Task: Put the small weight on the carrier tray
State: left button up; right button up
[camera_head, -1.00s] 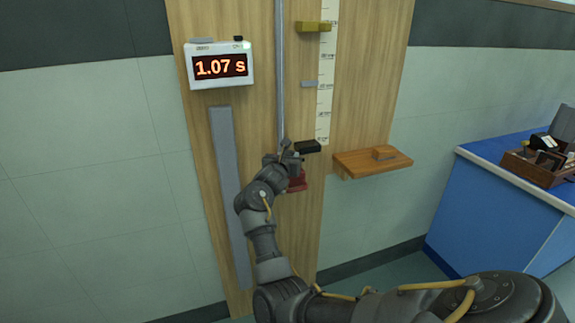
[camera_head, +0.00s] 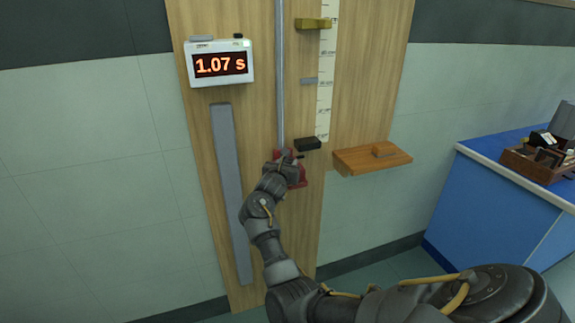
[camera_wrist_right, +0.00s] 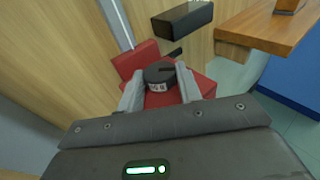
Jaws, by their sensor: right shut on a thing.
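The small weight (camera_wrist_right: 159,76) is a dark, short slotted cylinder with a pale label, seen in the right wrist view. My right gripper (camera_wrist_right: 160,88) is shut on it, one finger on each side. The red carrier tray (camera_wrist_right: 203,84) shows below and around the weight; whether the weight touches it I cannot tell. In the head view the red carrier (camera_head: 297,174) sits at the lower end of the vertical rail, and my right gripper (camera_head: 287,158) is over it, hiding the weight. My left gripper is not in view.
A black block (camera_head: 307,144) sits just above the carrier at right. A wooden shelf (camera_head: 372,159) juts out to its right. A timer (camera_head: 219,64) reads 1.07 s. A blue bench (camera_head: 490,207) with a box of items (camera_head: 540,160) stands at far right.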

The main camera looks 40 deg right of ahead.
jog(key=shift+f, duration=0.2)
jog(key=o, duration=1)
jog(key=shift+a, duration=0.1)
jog(key=shift+s, duration=0.1)
jog(key=shift+r+p, duration=0.3)
jog(key=shift+p, duration=0.05)
jog(key=shift+s+a, duration=0.1)
jog(key=shift+b+v, duration=0.85)
jog(key=shift+v, duration=2.65)
jog(key=shift+r, duration=0.15)
